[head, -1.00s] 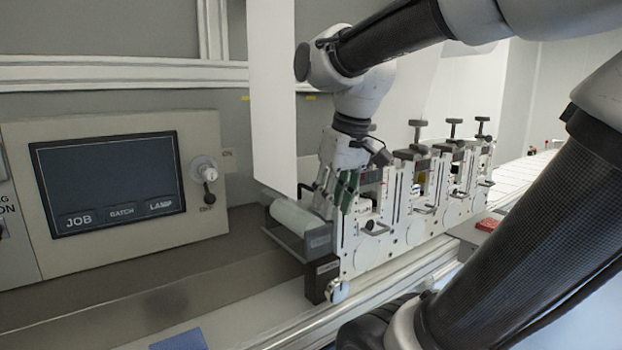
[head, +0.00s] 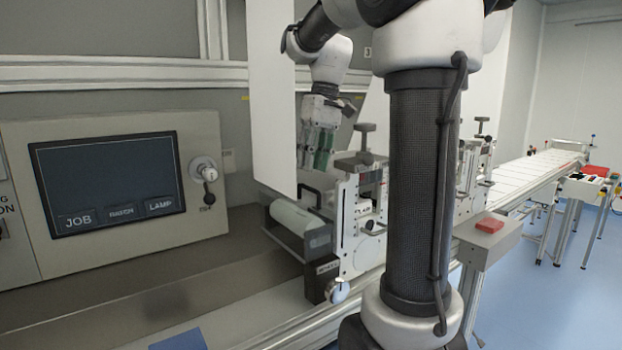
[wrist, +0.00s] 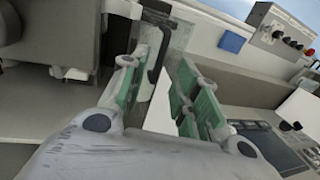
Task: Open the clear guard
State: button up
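The clear guard shows as a see-through pane (wrist: 181,48) in the wrist view, with a black bar handle (wrist: 158,48) on it. In the head view the handle (head: 309,192) stands above the pale roller (head: 300,219) at the near end of the machine; the guard's pane is hard to make out there. My gripper (head: 317,168) points down above the handle, apart from it. In the wrist view its green-padded fingers (wrist: 160,100) are spread, with the handle beyond and between them. Nothing is held.
A white web sheet (head: 271,95) hangs just left of my gripper. The control panel (head: 110,185) is at the left. A print station (head: 360,215) with black knobs stands close on the right. My arm covers part of the stations behind it.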

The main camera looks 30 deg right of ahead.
aim_at(311, 188)
jog(key=shift+a+f, duration=0.2)
jog(key=shift+f, duration=0.9)
jog(key=shift+a+f, duration=0.2)
jog(key=shift+f, duration=0.9)
grip_shut()
